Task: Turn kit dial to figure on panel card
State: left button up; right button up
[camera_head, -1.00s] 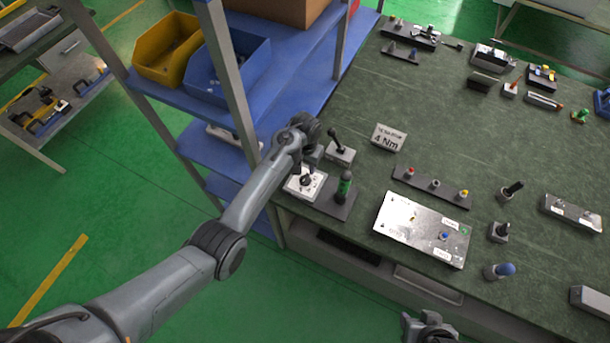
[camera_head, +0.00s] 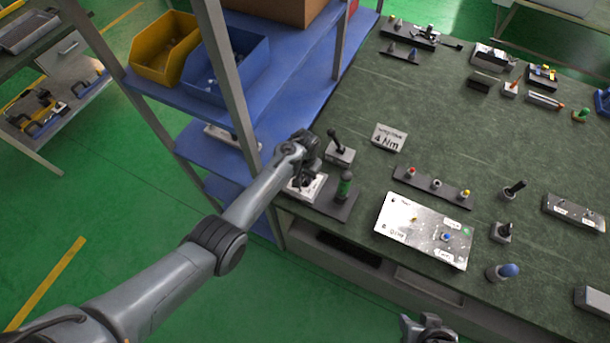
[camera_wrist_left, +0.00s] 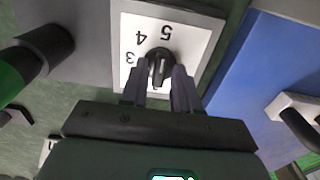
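In the head view the dial plate (camera_head: 315,188) is partly hidden by my left gripper (camera_head: 304,178). In the left wrist view the left gripper (camera_wrist_left: 160,86) is open, its fingers on either side of the knob with the knob's grip between their tips. My right gripper (camera_head: 430,328) is at the bottom edge, fingers unclear.
Beside the dial stand a green-banded cylinder (camera_head: 345,186) and a black lever on a block (camera_head: 340,153). A metal panel (camera_head: 400,232) lies to the right. The blue shelf rack (camera_head: 270,117) stands close on the left. Bench space behind the card is clear.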

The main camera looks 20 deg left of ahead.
pick_arm(q)
grip_shut()
jog(key=shift+n, duration=0.4)
jog(key=n+p, duration=0.1)
jog(key=n, duration=0.1)
jog(key=shift+r+n, duration=0.1)
jog(key=shift+n, duration=0.3)
jog(key=n, duration=0.3)
jog(key=shift+p, duration=0.35)
jog(key=shift+n, duration=1)
jog(key=shift+o, duration=1.3)
grip_release()
